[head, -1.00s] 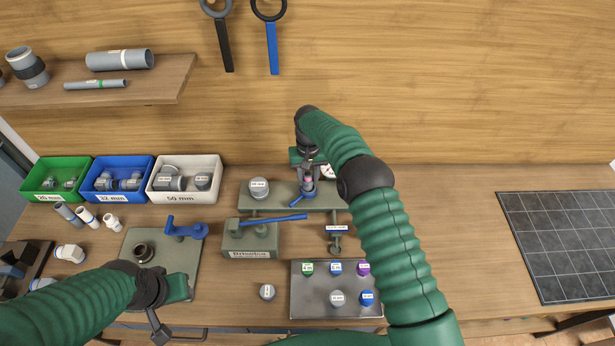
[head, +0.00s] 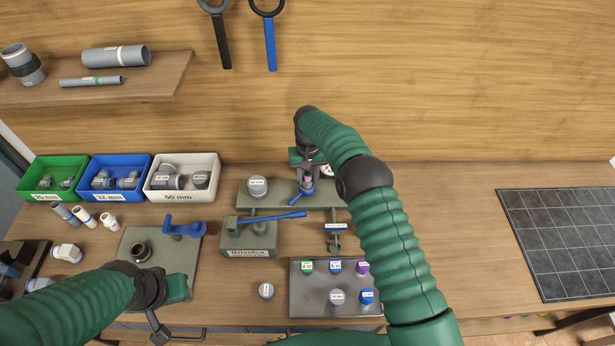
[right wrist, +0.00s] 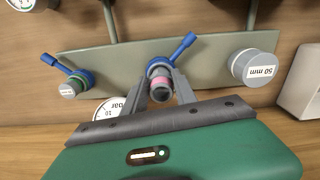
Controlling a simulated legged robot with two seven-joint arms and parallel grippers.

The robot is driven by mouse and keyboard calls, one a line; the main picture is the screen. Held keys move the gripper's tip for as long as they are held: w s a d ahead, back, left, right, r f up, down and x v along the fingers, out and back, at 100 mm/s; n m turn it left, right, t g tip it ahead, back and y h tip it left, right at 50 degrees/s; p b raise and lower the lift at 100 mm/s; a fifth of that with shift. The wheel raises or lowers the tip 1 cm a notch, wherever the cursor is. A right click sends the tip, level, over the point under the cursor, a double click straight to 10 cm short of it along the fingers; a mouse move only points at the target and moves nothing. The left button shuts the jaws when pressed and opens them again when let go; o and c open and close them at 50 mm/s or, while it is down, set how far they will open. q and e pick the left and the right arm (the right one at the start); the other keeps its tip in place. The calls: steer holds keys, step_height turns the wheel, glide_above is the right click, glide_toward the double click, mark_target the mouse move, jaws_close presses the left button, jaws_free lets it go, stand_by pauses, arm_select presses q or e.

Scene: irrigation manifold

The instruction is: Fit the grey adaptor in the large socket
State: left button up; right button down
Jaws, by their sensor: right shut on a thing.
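My right gripper (head: 308,172) is over the back manifold (head: 328,196). In the right wrist view its fingers (right wrist: 160,92) are shut on a small grey fitting with a pink ring (right wrist: 160,82), at a blue-handled valve (right wrist: 176,52) on the manifold. I cannot tell how deep the fitting sits. A large grey 50 mm piece (right wrist: 256,66) stands at one end of the manifold and also shows in the head view (head: 258,186). A loose grey piece (head: 266,291) lies on the bench. My left gripper (head: 158,328) is low at the left; its fingers are unclear.
Labelled green (head: 50,188), blue (head: 112,193) and white (head: 180,194) bins stand at the back left. A grey tray (head: 310,307) holds several coloured caps. A green block with a blue lever (head: 250,238) is mid-bench. The bench right of my right arm is clear up to a dark grid mat (head: 565,240).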

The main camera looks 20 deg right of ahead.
steer(key=shift+f+b, duration=0.65)
steer(key=shift+f, duration=0.2)
stand_by(0.6)
steer(key=c, duration=0.9)
jaws_free()
steer(key=shift+f, duration=0.1)
steer(key=o, duration=0.3)
steer(key=shift+r+p, duration=1.95)
steer(key=shift+r, duration=1.65)
